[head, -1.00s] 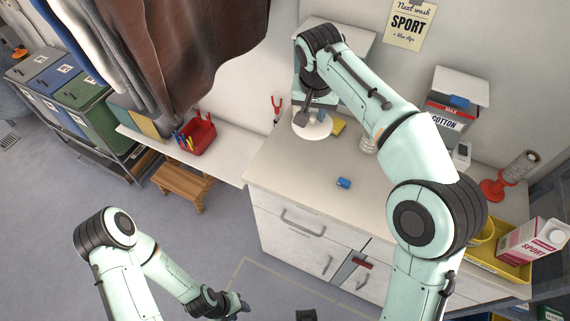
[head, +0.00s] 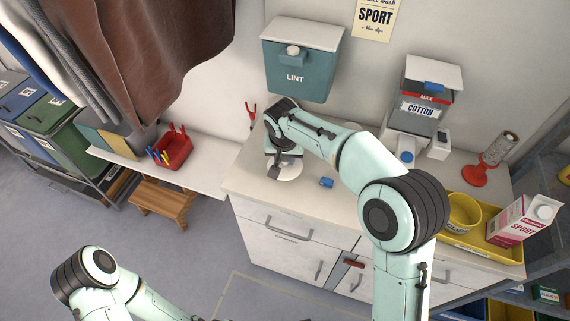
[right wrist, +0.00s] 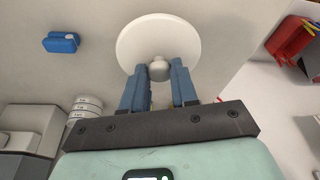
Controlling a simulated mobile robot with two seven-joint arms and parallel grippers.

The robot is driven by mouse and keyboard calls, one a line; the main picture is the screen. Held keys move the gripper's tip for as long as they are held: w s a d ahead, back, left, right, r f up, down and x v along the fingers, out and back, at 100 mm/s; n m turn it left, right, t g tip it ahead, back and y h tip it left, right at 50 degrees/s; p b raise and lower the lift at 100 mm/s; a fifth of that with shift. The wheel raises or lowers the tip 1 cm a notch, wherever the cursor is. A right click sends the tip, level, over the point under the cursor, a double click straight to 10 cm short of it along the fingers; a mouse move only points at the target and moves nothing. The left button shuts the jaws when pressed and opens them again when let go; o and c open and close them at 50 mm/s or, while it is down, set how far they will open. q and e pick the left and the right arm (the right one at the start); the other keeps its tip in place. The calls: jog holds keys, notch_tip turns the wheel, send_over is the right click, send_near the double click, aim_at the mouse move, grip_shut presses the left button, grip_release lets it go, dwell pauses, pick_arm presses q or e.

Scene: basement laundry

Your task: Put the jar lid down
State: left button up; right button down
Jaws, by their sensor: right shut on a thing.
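The jar lid (head: 288,172) is a white round disc with a small knob, over the left part of the counter. My right gripper (head: 278,165) is above it. In the right wrist view, the blue fingers of the gripper (right wrist: 160,75) are closed on the knob of the lid (right wrist: 150,38). The disc is right over the counter top, but I cannot tell whether it touches it. My left arm enters at the bottom left, and its gripper is out of view.
A blue object (head: 326,182) lies on the counter (head: 262,200) right of the lid. A lint box (head: 298,72) hangs on the wall behind. A cotton box (head: 418,105), a yellow tray (head: 490,248) and a spool stand (head: 480,175) are to the right. The front-left counter is clear.

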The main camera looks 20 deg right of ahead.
aim_at(285, 161)
jog(key=shift+f, duration=1.6)
jog(key=shift+f, duration=0.15)
jog(key=c, duration=0.9)
grip_release()
jog(key=shift+o, duration=0.2)
jog(key=shift+r, duration=0.25)
jog(key=v, duration=1.2)
jog(key=shift+p, duration=0.3)
jog(key=shift+f, duration=0.1)
